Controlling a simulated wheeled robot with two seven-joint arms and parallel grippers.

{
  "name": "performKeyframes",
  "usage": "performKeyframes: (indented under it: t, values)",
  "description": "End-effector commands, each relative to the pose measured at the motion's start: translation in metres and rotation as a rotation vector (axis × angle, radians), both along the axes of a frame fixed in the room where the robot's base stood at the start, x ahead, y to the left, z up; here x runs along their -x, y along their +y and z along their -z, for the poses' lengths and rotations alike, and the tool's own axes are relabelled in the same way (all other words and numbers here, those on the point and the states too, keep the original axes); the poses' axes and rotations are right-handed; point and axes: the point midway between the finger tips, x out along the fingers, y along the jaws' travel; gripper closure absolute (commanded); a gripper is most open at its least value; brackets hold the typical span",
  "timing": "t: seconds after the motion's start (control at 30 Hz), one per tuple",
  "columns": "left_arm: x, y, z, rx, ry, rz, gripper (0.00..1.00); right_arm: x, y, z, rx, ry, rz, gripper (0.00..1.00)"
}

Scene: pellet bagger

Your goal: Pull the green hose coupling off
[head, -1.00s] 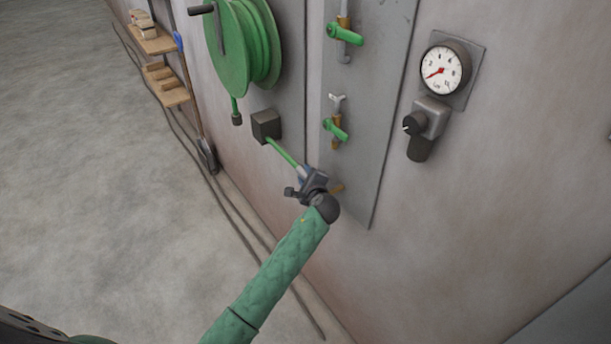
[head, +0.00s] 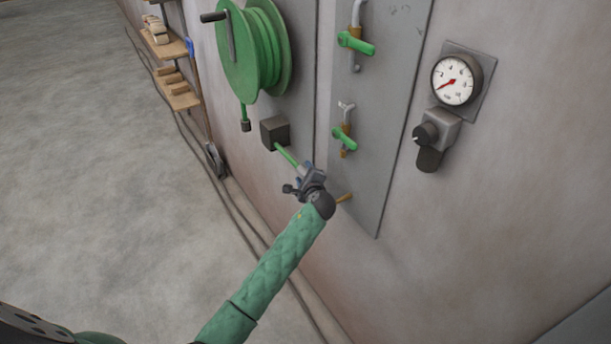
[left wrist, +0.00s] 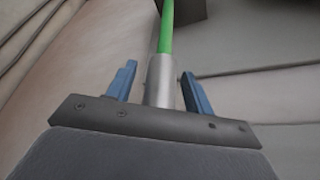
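The green hose (head: 287,155) runs from a dark box on the wall to my left gripper (head: 302,173). In the left wrist view the hose (left wrist: 166,28) enters a silver cylindrical coupling (left wrist: 161,82). The coupling lies between the two blue fingers of my left gripper (left wrist: 160,85), with a narrow gap on each side, so the gripper is open around it. The coupling's near end is hidden behind the gripper body. A brass stub (head: 344,198) sticks out of the grey panel just right of the gripper. My right gripper is not in view.
The dark box (head: 275,133) is on the wall above left of the gripper. A green hose reel (head: 262,50), green-handled valves (head: 345,138) on the grey panel (head: 385,110) and a gauge (head: 457,80) are higher up.

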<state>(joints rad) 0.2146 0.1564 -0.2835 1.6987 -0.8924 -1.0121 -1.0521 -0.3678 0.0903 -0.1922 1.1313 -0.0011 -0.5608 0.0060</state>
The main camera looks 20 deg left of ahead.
Motion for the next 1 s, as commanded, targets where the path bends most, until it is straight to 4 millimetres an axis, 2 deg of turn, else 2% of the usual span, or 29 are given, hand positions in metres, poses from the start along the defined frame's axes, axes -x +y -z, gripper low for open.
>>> performKeyframes:
  t: [0.33,0.4,0.73,1.0]
  values:
    - [0.007,-0.006,0.0,0.002,-0.001,0.002,0.48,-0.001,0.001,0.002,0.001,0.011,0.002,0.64]
    - [0.014,-0.011,-0.001,0.001,-0.001,0.002,0.48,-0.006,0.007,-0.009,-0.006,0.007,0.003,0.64]
    - [0.051,-0.034,-0.011,0.002,-0.002,0.001,0.48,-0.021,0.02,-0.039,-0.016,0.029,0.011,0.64]
    - [0.063,-0.041,-0.016,0.0,0.0,0.0,0.48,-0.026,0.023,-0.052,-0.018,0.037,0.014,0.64]
